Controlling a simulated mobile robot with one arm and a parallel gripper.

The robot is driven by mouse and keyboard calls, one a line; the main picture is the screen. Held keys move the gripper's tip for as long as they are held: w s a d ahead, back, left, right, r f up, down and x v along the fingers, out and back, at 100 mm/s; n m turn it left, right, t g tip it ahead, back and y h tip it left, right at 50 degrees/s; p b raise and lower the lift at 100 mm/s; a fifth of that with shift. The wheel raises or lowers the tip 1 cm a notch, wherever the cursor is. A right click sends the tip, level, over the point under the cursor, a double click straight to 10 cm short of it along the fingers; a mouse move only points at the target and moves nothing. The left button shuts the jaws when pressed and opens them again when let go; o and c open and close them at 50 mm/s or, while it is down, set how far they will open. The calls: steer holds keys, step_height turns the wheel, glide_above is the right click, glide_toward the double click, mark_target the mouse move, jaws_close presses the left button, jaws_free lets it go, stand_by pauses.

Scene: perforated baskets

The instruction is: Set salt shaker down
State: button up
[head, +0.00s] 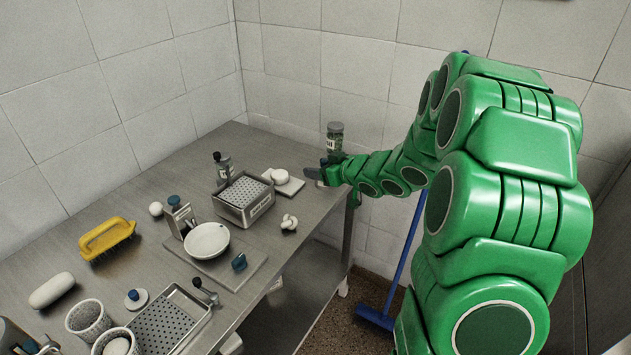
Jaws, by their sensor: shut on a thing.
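My gripper (321,173) is at the end of my green arm, low over the right end of the metal table (318,205). Its jaws are shut on the salt shaker, which is mostly hidden by the gripper. A small pale part shows just under the fingers, close to the tabletop; I cannot tell whether it touches. A clear jar (335,132) with a dark lid and green on it stands upright just behind the gripper. I cannot tell whether the jar touches it.
A white round piece on a board (298,187) lies left of my gripper, near a perforated basket (231,214) and a dark-topped bottle (222,158). A white knotted piece (289,222) is in front. A bowl (207,241) and yellow brush (106,236) stand further left. Walls close the back.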

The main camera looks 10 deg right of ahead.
steer(key=shift+w+d+f, duration=0.2)
steer(key=shift+w+f, duration=3.3)
steer(key=shift+w, duration=0.15)
steer(key=shift+w+f, duration=0.1)
steer(key=shift+f, duration=1.5)
steer(key=shift+f, duration=0.1)
steer(key=o, duration=1.1)
